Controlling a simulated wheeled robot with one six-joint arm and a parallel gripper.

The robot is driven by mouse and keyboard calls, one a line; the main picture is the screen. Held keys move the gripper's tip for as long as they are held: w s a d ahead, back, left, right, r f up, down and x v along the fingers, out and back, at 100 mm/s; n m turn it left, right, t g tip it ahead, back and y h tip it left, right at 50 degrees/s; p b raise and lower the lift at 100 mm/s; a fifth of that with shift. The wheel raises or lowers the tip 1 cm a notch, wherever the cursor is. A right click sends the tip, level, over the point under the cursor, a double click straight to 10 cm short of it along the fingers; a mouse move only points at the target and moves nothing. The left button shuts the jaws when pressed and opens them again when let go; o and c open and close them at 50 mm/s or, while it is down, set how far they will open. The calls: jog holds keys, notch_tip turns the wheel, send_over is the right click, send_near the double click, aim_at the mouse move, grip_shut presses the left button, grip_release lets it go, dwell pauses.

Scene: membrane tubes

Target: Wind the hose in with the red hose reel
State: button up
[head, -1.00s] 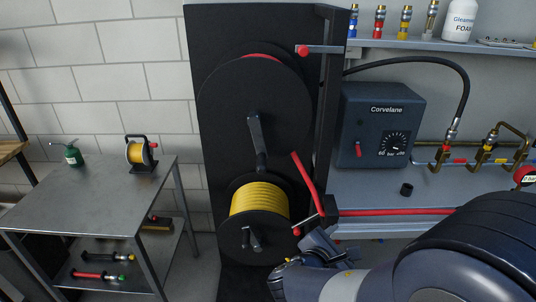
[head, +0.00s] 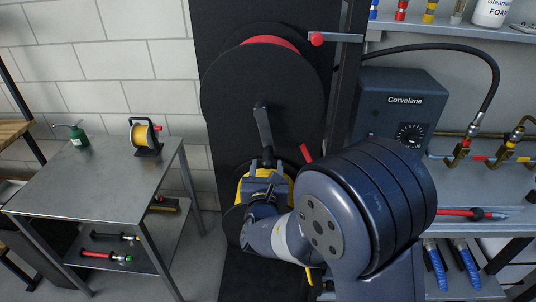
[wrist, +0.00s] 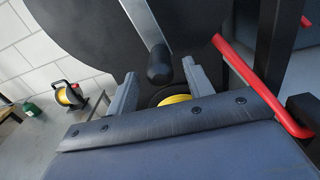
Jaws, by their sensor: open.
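The red hose reel (head: 270,80) is the large upper reel, a black disc with red hose showing at its top edge. Its grey crank arm (head: 262,125) hangs down from the hub and ends in a black handle (wrist: 160,66). My gripper (head: 268,168) is open at the lower end of the crank. In the wrist view the handle shows between the two grey fingers, near their tips; I cannot tell whether they touch it. The red hose (wrist: 262,85) runs down right of the disc. In the head view my arm hides part of it, and a further stretch (head: 455,212) shows at right.
A lower reel with yellow hose (wrist: 175,99) sits behind my gripper. A red-tipped bar (head: 318,39) sticks out at the upper right. A bench with the Corvelane box (head: 392,105) stands right. A metal table (head: 95,175) stands left.

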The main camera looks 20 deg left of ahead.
aim_at(268, 158)
jog(key=shift+p+x, duration=0.4)
jog(key=shift+x, duration=1.7)
jog(key=shift+c, duration=0.2)
grip_shut()
